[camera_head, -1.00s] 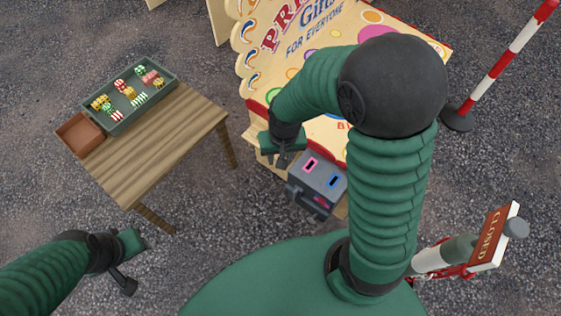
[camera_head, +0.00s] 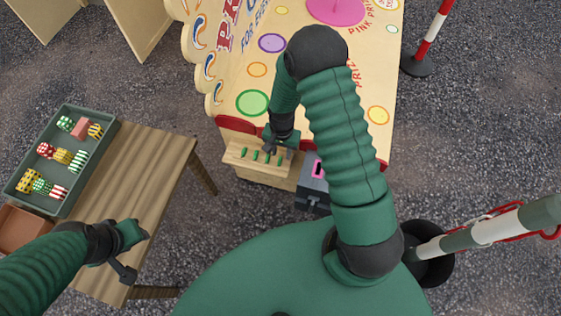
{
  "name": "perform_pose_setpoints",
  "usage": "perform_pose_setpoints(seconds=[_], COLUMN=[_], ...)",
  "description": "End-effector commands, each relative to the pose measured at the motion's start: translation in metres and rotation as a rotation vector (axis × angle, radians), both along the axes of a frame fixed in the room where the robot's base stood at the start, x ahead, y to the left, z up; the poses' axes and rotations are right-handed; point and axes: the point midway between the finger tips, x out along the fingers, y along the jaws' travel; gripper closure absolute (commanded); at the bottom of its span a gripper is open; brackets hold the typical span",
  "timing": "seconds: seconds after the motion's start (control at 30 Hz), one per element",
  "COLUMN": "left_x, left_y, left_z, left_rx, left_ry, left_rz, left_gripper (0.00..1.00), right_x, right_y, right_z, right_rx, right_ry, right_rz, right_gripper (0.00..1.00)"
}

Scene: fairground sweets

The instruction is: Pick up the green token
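Several small green tokens (camera_head: 256,155) stand in a row on a light wooden ledge (camera_head: 238,160) at the front of the painted stall board. My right gripper (camera_head: 273,149) points down over the right part of this row, very close to the tokens. Its fingertips are small and dark, and I cannot tell whether it touches a token or how far apart they are. My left gripper (camera_head: 137,255) is at the lower left, over the wooden table's near right edge. Its fingers look apart, with nothing between them.
The wooden table (camera_head: 150,165) holds a green tray (camera_head: 66,117) of patterned sweets and a brown tray (camera_head: 22,230). A grey box (camera_head: 313,190) with a pink slot stands right of the ledge. Striped posts (camera_head: 432,35) stand at the right.

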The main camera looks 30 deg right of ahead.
Motion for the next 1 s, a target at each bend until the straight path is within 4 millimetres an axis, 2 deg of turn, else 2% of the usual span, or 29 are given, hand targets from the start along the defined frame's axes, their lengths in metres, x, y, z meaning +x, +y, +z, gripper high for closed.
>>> perform_pose_setpoints(seconds=[0.03,0.1,0.2,0.4,0.67,1.0], left_x=[0.000,0.000,0.000,0.000,0.000,0.000], left_y=[0.000,0.000,0.000,0.000,0.000,0.000], left_z=[-0.008,-0.013,-0.016,-0.014,-0.014,-0.014], left_rx=[0.000,0.000,0.000,0.000,0.000,0.000], left_ry=[0.000,0.000,0.000,0.000,0.000,0.000], left_rz=[0.000,0.000,0.000,0.000,0.000,0.000], left_gripper=[0.64,0.64,0.64,0.64,0.64,0.64], right_x=[0.000,0.000,0.001,0.001,0.001,0.001], right_y=[0.003,0.004,0.004,0.004,0.004,0.003], right_z=[-0.015,-0.028,-0.040,-0.039,-0.039,-0.039], right_rx=[0.001,0.000,-0.001,0.000,0.000,-0.001], right_ry=[0.003,0.004,0.002,0.000,0.001,0.001], right_rz=[0.004,0.003,0.003,0.003,0.003,0.003], right_gripper=[0.65,0.65,0.65,0.65,0.99,1.00])
